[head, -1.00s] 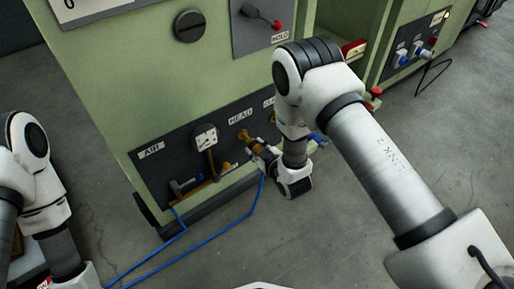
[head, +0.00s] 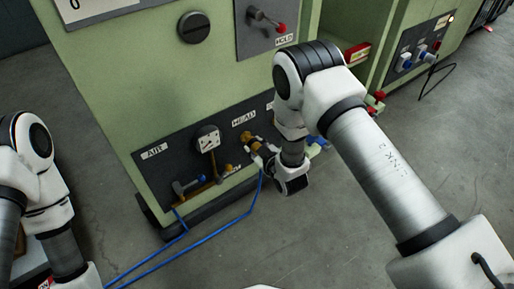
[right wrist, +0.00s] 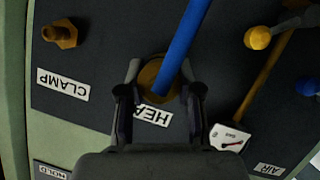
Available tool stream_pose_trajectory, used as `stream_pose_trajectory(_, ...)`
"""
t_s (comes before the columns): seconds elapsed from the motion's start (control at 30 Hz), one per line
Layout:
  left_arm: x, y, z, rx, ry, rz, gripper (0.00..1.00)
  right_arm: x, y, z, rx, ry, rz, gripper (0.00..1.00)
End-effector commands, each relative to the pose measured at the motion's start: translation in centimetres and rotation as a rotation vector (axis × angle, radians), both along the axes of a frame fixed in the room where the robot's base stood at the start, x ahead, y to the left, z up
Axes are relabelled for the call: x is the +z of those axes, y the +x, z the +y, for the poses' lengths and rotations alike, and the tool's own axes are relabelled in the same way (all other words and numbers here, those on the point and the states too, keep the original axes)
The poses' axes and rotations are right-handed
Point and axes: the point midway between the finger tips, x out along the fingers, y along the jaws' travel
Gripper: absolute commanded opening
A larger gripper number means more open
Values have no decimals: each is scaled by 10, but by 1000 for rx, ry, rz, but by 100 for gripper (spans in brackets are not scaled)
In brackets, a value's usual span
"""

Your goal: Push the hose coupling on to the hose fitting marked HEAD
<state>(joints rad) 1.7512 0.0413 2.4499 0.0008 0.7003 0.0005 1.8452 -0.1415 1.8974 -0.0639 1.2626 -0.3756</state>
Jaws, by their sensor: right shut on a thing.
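My right gripper (head: 259,152) is shut on the brass hose coupling (right wrist: 152,76), in front of the dark panel on the green machine. A blue hose (right wrist: 184,42) runs from the coupling. The brass fitting marked HEAD (head: 248,139) shows just beyond the fingers in the head view, under its HEAD label (head: 244,118). In the right wrist view the coupling covers this fitting, and the label (right wrist: 153,117) is beside the fingers. The coupling is in line with the fitting or nearly so; I cannot tell whether it is seated. My left gripper is out of view.
The CLAMP fitting (right wrist: 61,36) stands free beside the coupling in the right wrist view. Blue hose (head: 219,234) trails across the clear grey floor.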

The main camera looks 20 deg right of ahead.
Motion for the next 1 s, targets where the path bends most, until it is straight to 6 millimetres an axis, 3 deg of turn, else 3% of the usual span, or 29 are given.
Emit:
stream_pose_trajectory(0.7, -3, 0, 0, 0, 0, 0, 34, 0, 17, 6, 0, 0, -1, 0)
stream_pose_trajectory(0.73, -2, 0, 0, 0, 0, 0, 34, 0, 17, 6, 0, 0, -1, 38)
stream_pose_trajectory(0.8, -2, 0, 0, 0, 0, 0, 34, 0, 17, 6, 0, 0, -1, 62)
stream_pose_trajectory(1.0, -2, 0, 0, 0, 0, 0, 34, 0, 17, 6, -1, 0, 0, 63)
